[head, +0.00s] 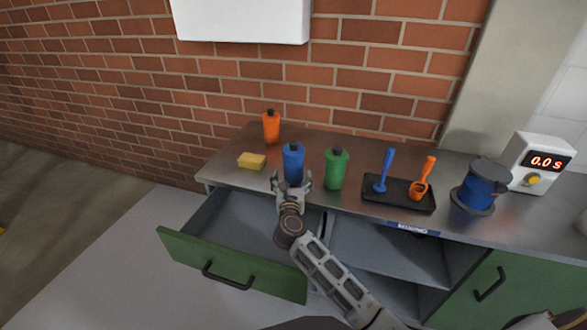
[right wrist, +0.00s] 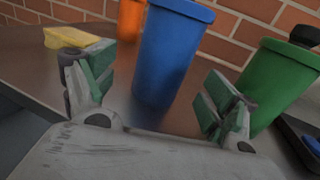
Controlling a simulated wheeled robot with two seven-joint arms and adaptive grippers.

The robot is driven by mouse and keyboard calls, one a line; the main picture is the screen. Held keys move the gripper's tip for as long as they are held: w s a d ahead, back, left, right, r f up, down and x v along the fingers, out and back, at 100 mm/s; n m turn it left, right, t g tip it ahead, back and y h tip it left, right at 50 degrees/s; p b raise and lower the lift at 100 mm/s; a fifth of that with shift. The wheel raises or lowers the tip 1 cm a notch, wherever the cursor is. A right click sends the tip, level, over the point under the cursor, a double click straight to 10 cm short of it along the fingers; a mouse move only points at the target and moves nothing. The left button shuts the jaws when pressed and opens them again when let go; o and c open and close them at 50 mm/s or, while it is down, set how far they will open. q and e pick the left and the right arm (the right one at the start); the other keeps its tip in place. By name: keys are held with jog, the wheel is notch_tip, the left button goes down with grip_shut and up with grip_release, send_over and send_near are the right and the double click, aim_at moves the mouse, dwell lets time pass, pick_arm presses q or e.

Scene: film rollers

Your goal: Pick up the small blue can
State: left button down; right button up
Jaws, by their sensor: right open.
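The small blue can (head: 293,160) with a dark cap stands upright on the metal counter, between the orange bottle and the green can. In the right wrist view the blue can (right wrist: 171,50) stands just beyond the fingers, between their two lines. My right gripper (head: 291,183) is open, in front of the blue can at the counter's front edge. In the right wrist view its green-padded fingers (right wrist: 155,100) are spread wide with nothing between the tips. I cannot tell whether they touch the can. My left gripper is not in view.
A green can (head: 336,168) stands close on the right, an orange bottle (head: 271,127) behind, a yellow sponge (head: 252,161) left. A black tray (head: 400,204) with blue and orange tools lies further right.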

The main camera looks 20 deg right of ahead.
aim_at(293, 173)
jog(key=shift+w+d, duration=0.2)
jog(key=shift+w, duration=0.25)
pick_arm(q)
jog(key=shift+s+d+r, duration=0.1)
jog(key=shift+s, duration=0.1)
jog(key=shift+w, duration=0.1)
pick_arm(e)
jog(key=shift+w, duration=0.15)
jog(key=shift+w+d, duration=0.35)
jog(key=shift+w, duration=0.25)
jog(key=shift+x, duration=1.05)
jog(key=shift+w+d+b, duration=0.2)
jog(key=shift+w+b, duration=0.1)
jog(key=shift+w, duration=0.2)
jog(key=shift+w+d, duration=0.1)
jog(key=shift+w, duration=0.1)
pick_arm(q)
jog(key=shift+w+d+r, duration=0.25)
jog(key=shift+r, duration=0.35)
